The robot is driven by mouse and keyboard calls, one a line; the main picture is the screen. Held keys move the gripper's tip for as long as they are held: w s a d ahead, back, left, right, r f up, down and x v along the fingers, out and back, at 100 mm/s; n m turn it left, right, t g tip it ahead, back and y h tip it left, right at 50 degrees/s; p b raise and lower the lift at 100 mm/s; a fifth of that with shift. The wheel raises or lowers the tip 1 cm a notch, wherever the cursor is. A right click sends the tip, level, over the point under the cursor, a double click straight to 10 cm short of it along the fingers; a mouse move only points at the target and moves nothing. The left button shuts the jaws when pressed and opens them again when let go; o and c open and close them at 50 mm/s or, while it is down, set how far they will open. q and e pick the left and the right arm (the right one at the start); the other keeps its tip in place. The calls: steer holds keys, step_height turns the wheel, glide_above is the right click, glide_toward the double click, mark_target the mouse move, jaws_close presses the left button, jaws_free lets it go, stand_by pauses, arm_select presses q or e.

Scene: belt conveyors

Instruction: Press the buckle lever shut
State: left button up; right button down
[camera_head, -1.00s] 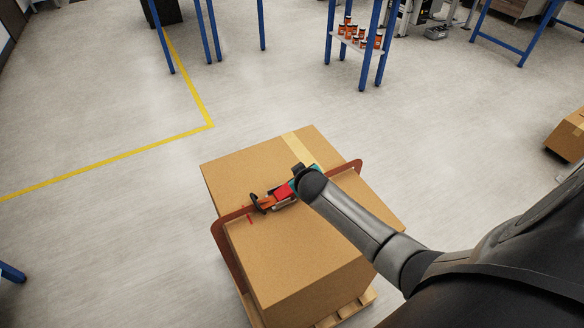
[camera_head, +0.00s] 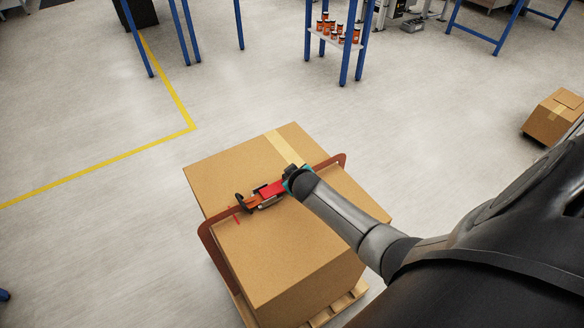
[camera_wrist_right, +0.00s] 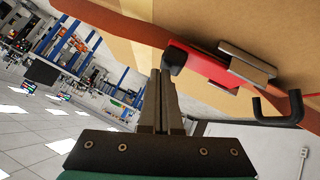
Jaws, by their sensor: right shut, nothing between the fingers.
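A brown-red strap (camera_head: 212,238) runs over a large cardboard box (camera_head: 300,245). The buckle on the box top has a red lever (camera_head: 270,190), a grey metal body (camera_wrist_right: 247,63) and a black hook (camera_head: 242,204). In the right wrist view the red lever (camera_wrist_right: 205,62) has a black end beside my fingertips and lies close along the strap; I cannot tell whether it is fully down. My right gripper (camera_wrist_right: 162,74) is shut and empty, its tips close to that black end; contact is unclear. In the head view my arm hides the fingers. My left gripper is out of view.
The box stands on a wooden pallet (camera_head: 348,303). Another carton (camera_head: 552,118) is at the right. A blue-framed shelf (camera_head: 330,42) holds several small orange-and-black items at the back. The floor to the left is clear, with a yellow line (camera_head: 100,163).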

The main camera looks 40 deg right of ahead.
stand_by(0.3)
step_height(320, 180, up, 4)
steer(key=p, duration=0.4)
steer(key=shift+r, duration=0.2)
steer(key=s+r+p, duration=0.3)
steer(key=s+r, duration=0.3)
steer(key=s, duration=0.1)
steer(key=shift+a+r+p, duration=0.2)
steer(key=shift+r+p, duration=0.15)
steer(key=shift+p, duration=0.05)
